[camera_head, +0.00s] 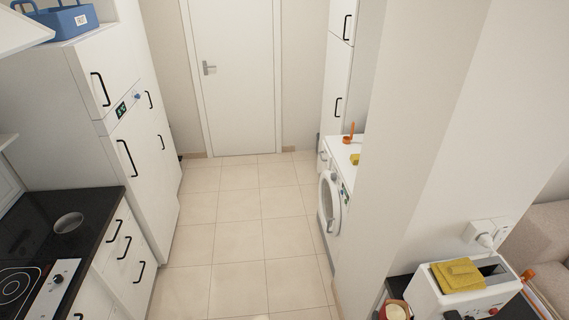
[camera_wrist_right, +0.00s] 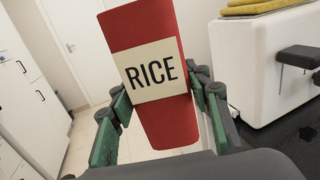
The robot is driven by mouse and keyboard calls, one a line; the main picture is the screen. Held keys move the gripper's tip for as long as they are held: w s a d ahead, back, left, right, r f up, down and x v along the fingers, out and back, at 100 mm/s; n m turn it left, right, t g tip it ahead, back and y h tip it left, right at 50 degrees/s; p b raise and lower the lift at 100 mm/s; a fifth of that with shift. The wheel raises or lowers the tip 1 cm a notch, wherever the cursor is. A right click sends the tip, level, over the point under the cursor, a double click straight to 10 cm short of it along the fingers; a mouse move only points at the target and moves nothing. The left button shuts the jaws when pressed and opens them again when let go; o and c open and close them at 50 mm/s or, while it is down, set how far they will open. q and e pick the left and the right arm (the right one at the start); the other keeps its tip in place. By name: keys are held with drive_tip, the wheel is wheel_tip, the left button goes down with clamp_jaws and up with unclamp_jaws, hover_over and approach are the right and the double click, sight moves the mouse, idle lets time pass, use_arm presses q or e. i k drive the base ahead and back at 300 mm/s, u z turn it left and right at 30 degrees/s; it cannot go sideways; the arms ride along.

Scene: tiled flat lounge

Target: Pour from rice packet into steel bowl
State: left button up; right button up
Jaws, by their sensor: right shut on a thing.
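The rice packet (camera_wrist_right: 148,65) is red with a cream label reading RICE. My right gripper (camera_wrist_right: 160,98) is shut on it, with green-padded fingers on both sides. In the wrist view the packet leans slightly and its top is cut off. In the head view a red-edged, pale-topped piece, likely the packet (camera_head: 395,312), shows at the bottom edge, beside the toaster. The steel bowl (camera_head: 68,222) sits on the dark counter at the left, far from the packet. My left gripper is not in view.
A white toaster (camera_head: 425,296) with a yellow cloth (camera_head: 458,274) on it stands close right of the packet; a wall pillar (camera_head: 420,130) rises behind. A hob (camera_head: 15,288) lies in front of the bowl. The tiled floor (camera_head: 240,240) between the counters is clear.

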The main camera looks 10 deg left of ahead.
sight(71, 226)
drive_tip(key=u, duration=0.2)
drive_tip(key=i, duration=1.35)
drive_tip(key=u, duration=1)
drive_tip(key=i, duration=0.75)
drive_tip(key=u, duration=1.4)
drive_tip(key=i, duration=0.55)
drive_tip(key=u, duration=0.35)
